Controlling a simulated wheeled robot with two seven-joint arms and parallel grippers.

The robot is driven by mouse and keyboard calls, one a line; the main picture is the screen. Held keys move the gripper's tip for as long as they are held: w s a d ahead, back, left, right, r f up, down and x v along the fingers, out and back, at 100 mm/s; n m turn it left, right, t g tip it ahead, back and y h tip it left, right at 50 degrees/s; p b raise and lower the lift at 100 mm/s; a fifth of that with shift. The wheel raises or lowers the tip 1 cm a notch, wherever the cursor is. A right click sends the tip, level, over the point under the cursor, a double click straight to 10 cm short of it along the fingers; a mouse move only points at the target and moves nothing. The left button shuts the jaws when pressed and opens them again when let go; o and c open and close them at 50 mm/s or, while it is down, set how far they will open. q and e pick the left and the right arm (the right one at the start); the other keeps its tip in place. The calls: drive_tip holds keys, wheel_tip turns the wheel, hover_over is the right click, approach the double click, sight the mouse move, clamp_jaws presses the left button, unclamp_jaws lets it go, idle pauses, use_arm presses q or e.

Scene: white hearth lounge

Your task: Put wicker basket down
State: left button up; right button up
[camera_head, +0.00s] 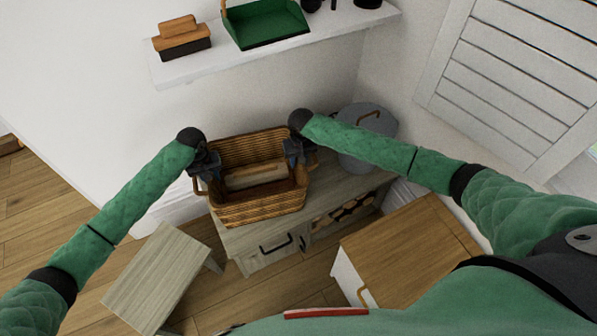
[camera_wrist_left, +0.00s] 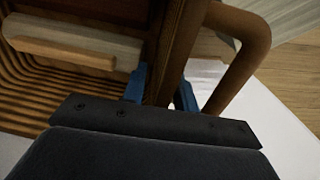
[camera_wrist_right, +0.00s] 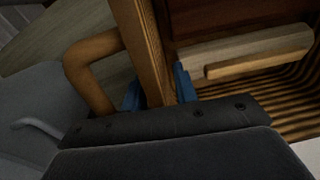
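The brown wicker basket (camera_head: 262,211) is upright over the left part of a low grey-wood cabinet (camera_head: 325,190). I cannot tell whether its bottom touches the cabinet top. Pale wooden pieces (camera_head: 255,175) lie inside it. My left gripper (camera_head: 207,168) is at its left end; in the left wrist view its blue fingers (camera_wrist_left: 160,92) are either side of the basket's end wall, beside the looped handle (camera_wrist_left: 245,50). My right gripper (camera_head: 297,152) is at the right end, with its fingers (camera_wrist_right: 157,90) closed around that wall beside the other handle (camera_wrist_right: 88,70).
A grey lidded bin (camera_head: 368,150) stands close right of the basket on the cabinet. A wall shelf (camera_head: 270,45) hangs above, holding a brush (camera_head: 183,38) and green dustpan (camera_head: 264,24). A stool (camera_head: 155,280) stands front left, a wood-topped cabinet (camera_head: 405,250) front right.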

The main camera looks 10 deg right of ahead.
drive_tip(key=shift+r, duration=0.5)
use_arm(q)
wheel_tip(320, 180, up, 12)
drive_tip(key=shift+a, duration=0.35)
use_arm(e)
wheel_tip(320, 180, up, 11)
drive_tip(key=shift+d, duration=0.35)
